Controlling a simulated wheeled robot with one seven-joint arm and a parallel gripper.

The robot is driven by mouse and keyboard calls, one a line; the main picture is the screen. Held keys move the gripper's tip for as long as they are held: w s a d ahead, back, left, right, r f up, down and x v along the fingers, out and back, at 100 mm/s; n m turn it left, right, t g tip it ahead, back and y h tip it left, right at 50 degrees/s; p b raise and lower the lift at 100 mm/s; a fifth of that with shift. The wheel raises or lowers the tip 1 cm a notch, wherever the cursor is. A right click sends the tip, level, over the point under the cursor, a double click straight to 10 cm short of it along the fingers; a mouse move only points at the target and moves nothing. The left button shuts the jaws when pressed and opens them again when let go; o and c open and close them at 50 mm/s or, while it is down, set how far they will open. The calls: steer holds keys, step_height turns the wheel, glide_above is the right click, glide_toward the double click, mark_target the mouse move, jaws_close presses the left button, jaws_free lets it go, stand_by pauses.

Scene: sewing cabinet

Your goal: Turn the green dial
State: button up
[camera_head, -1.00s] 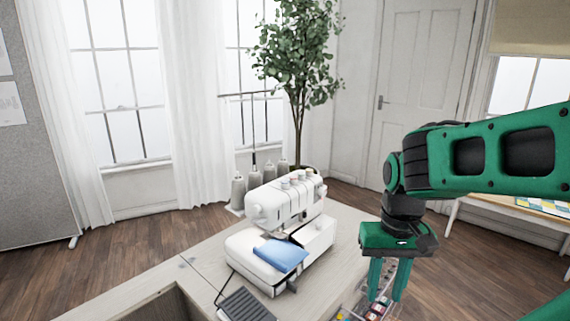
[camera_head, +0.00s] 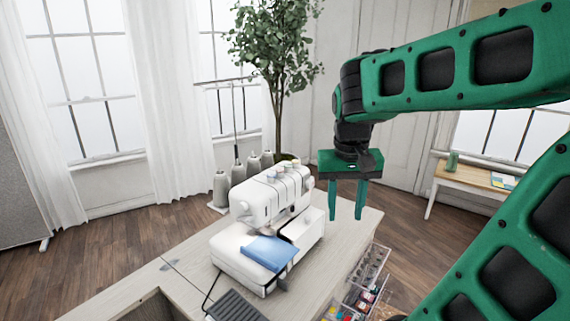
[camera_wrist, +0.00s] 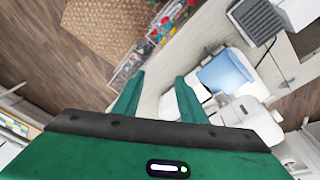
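The white sewing machine (camera_head: 262,250) stands on the pale table, with a blue cloth (camera_head: 268,252) on its front.
Grey thread cones (camera_head: 237,177) stand behind the machine. A black foot pedal (camera_head: 238,305) lies in front of it. Clear drawers with coloured items (camera_head: 368,275) are at the table's right side. A tall plant (camera_head: 275,60) and a wooden bench (camera_head: 470,180) stand behind.

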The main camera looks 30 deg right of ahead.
steer(key=w+r+t+h, duration=0.1)
steer(key=w+r, duration=0.5)
steer(key=w, duration=0.5)
steer(key=m+t, duration=0.1)
steer(key=m, duration=0.1)
glide_toward(288, 165)
steer(key=shift+h, duration=0.4)
steer(key=x, duration=0.8)
steer(key=shift+a+f, duration=0.25)
steer(key=shift+a, duration=0.1)
jaws_close()
